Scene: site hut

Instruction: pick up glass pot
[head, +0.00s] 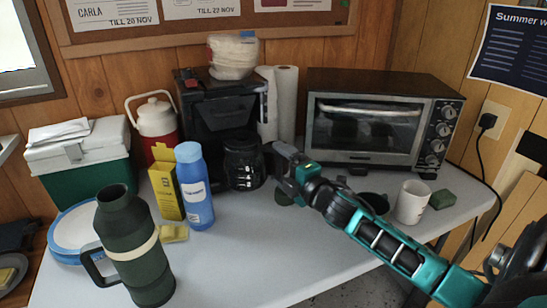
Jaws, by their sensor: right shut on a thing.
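The glass pot (243,163) is dark and stands upright right in front of the black coffee maker (200,125). I cannot tell whether its base rests on the machine's plate, on the table or just above it. My right gripper (272,163) comes in from the right and is shut on the glass pot at its right side. The handle is mostly hidden by the gripper. My left gripper is not in view.
A blue bottle (196,190) and yellow box (166,185) stand close left of the pot. A green jug (135,245) stands at the front left. A toaster oven (375,120) and white mug (412,202) are right. The table (250,260) is clear in front.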

